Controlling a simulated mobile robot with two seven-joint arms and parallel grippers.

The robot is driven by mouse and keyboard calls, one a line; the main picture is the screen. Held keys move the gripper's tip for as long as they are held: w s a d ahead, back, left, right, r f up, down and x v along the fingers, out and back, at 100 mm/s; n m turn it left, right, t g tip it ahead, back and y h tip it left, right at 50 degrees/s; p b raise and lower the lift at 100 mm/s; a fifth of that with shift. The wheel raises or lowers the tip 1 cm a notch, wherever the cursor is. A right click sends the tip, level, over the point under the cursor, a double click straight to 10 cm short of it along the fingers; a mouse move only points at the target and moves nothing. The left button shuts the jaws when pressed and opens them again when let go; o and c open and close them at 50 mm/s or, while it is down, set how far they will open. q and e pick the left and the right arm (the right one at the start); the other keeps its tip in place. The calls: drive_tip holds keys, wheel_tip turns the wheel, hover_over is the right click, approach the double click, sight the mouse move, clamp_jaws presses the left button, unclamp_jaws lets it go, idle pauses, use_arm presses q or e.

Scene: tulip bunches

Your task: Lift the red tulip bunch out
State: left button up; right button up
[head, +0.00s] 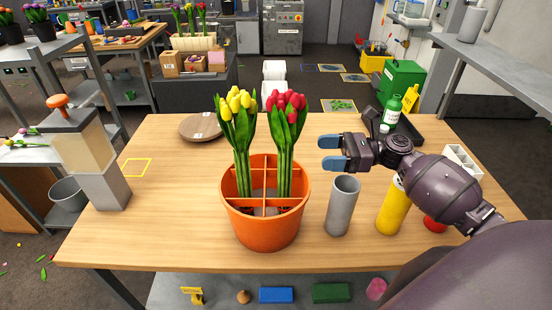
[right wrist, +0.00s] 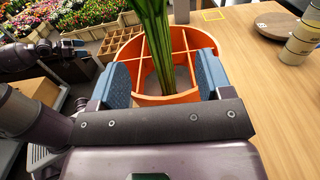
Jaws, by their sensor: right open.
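The red tulip bunch (head: 286,130) stands upright in the right back part of a divided orange pot (head: 263,230). A yellow tulip bunch (head: 240,130) stands in the pot to its left. My right gripper (head: 332,153) is open and empty to the right of the red bunch, apart from it, its blue fingers pointing left. In the right wrist view, green stems (right wrist: 155,45) show beyond and between the open fingers (right wrist: 155,80); the blooms are out of that picture. My left gripper (right wrist: 80,55) shows small at the left there; its jaw state is unclear.
A grey cylinder (head: 342,207) and a yellow cylinder (head: 392,208) stand right of the pot, below my right arm. A green bottle (head: 392,110) is behind the gripper. A round wooden board (head: 200,127) lies back left.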

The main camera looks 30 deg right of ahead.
sight(285, 155)
drive_tip(key=b+x, duration=0.1)
drive_tip(key=x, duration=0.3)
drive_tip(key=shift+s+a+r, duration=0.1)
drive_tip(key=shift+s+a, duration=0.05)
drive_tip(key=shift+a, duration=0.1)
drive_tip(key=x, duration=0.2)
drive_tip(key=b+x, duration=0.2)
drive_tip(key=x, duration=0.1)
drive_tip(key=shift+a+f, duration=0.3)
drive_tip(key=shift+a, duration=0.35)
use_arm(q)
drive_tip(key=f, duration=0.2)
drive_tip(key=s+f, duration=0.1)
drive_tip(key=f, duration=0.1)
drive_tip(key=shift+s+f, duration=0.2)
use_arm(e)
drive_tip(key=shift+r, duration=0.1)
use_arm(q)
drive_tip(key=shift+s+a+f+g, duration=0.1)
drive_tip(key=shift+s+f+g, duration=0.05)
drive_tip(key=shift+s+g, duration=0.15)
use_arm(e)
drive_tip(key=c, duration=1.2)
